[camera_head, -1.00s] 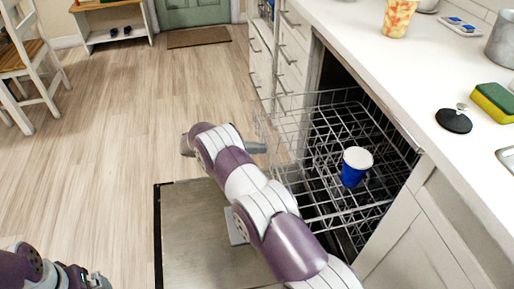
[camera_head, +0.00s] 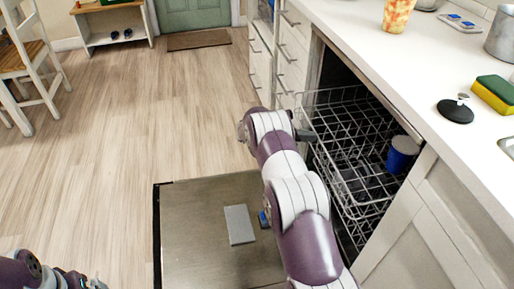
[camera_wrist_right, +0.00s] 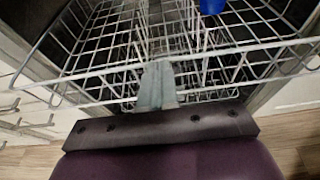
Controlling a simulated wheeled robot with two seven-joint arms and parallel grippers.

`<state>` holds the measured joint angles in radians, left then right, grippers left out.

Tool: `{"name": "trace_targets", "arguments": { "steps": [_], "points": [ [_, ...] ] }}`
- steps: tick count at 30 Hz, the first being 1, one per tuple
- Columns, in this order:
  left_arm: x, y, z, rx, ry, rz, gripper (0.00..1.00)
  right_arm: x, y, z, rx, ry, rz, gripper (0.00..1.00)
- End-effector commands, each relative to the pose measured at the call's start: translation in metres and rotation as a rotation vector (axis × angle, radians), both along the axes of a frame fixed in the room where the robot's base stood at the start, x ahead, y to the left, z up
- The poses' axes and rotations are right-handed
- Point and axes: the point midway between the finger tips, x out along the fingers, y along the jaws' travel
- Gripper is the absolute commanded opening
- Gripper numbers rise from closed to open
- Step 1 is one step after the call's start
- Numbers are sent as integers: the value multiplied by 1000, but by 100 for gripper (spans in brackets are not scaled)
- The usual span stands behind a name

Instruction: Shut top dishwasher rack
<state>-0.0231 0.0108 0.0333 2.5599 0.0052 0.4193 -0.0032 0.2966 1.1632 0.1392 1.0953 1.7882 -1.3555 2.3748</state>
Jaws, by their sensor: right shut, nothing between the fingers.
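The top dishwasher rack (camera_head: 322,127) is a wire basket partly out of the dishwasher opening under the counter. A blue cup with a pale top (camera_head: 402,155) stands in it, partly inside the opening; its blue side shows at the top of the right wrist view (camera_wrist_right: 212,6). My right gripper (camera_head: 306,135) is at the rack's front wires, shut and empty. In the right wrist view, its closed fingers (camera_wrist_right: 158,85) overlap the front rim wire (camera_wrist_right: 210,52); contact looks likely. My left gripper (camera_head: 82,281) is only partly seen at the bottom left, away from the rack.
The dishwasher door (camera_head: 195,235) lies open and flat below my right arm. The white counter (camera_head: 390,60) above holds a patterned cup (camera_head: 397,14), a sponge (camera_head: 494,94) and a black round item (camera_head: 456,110). White drawers (camera_head: 290,60) stand beyond the rack.

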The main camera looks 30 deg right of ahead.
Motion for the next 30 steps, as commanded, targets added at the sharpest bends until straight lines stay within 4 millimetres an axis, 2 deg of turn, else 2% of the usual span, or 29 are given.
{"name": "trace_targets", "arguments": {
  "steps": [1,6,15,21,30],
  "points": [
    [0,0,-7,0,0,0,100,-5,-13,-4,1,-1,-4,0],
    [0,0,-21,0,0,0,100,-18,-55,-5,-2,-2,-4,0],
    [0,0,-40,0,0,0,100,-35,-109,-3,-1,-2,-3,0],
    [0,0,-46,0,0,0,100,-40,-127,-2,-2,-2,-1,0],
    [0,0,-47,0,0,0,100,-43,-134,1,-1,-1,0,0]
  ]
}}
